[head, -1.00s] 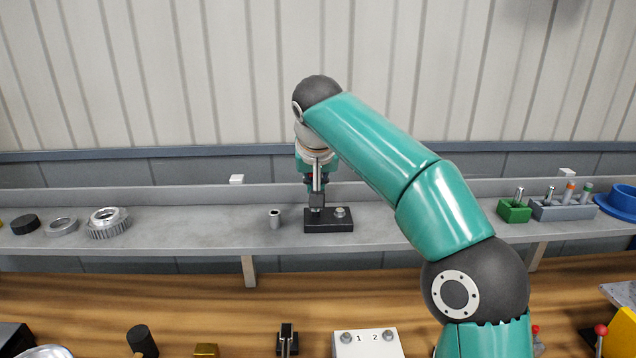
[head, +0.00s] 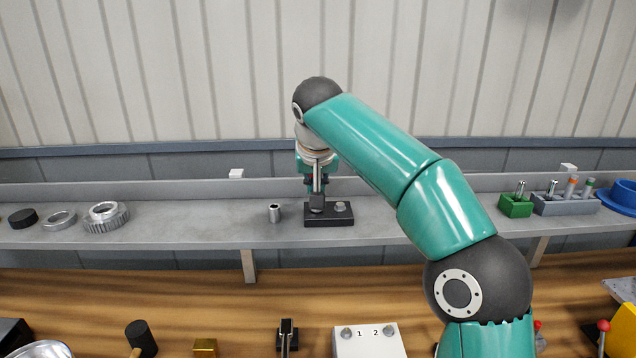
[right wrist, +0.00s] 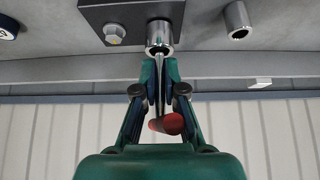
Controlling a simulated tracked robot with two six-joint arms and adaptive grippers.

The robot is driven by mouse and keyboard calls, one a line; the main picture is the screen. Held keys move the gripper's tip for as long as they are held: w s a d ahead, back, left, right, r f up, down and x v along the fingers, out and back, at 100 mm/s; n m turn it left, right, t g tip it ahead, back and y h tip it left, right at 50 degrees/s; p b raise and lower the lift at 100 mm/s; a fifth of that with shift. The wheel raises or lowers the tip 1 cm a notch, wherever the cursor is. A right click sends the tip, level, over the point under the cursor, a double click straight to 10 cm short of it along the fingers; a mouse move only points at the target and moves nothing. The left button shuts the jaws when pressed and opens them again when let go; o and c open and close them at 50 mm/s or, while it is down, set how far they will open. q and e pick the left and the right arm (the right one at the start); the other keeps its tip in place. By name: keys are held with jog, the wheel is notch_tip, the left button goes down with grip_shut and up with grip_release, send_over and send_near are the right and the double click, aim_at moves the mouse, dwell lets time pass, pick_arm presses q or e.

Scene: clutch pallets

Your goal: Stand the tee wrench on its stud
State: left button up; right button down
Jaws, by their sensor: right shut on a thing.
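The tee wrench (right wrist: 158,36) has a silver socket and shaft, and a red end of its handle (right wrist: 168,124) shows in the right wrist view. My right gripper (right wrist: 160,80) is shut on its shaft. In the head view the right gripper (head: 317,182) is above the left half of a black stud block (head: 329,221) on the shelf. The socket end is at the block and overlaps its edge in the wrist view. The stud under it is hidden, so I cannot tell whether the socket is around it. My left gripper is not in view.
A hex bolt head (head: 340,206) sits on the block's right half. A small metal sleeve (head: 274,213) stands on the shelf left of the block. Gear rings (head: 105,217) stand farther left; a green holder (head: 516,206) and blue dish (head: 620,197) are right.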

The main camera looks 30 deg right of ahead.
dwell(0.4)
jog(key=c, duration=0.8)
grip_release()
jog(key=shift+f, duration=0.1)
jog(key=shift+o, duration=0.2)
notch_tip(320, 180, up, 5)
jog(key=p, duration=0.5)
jog(key=shift+w, duration=0.1)
jog(key=shift+r, duration=1)
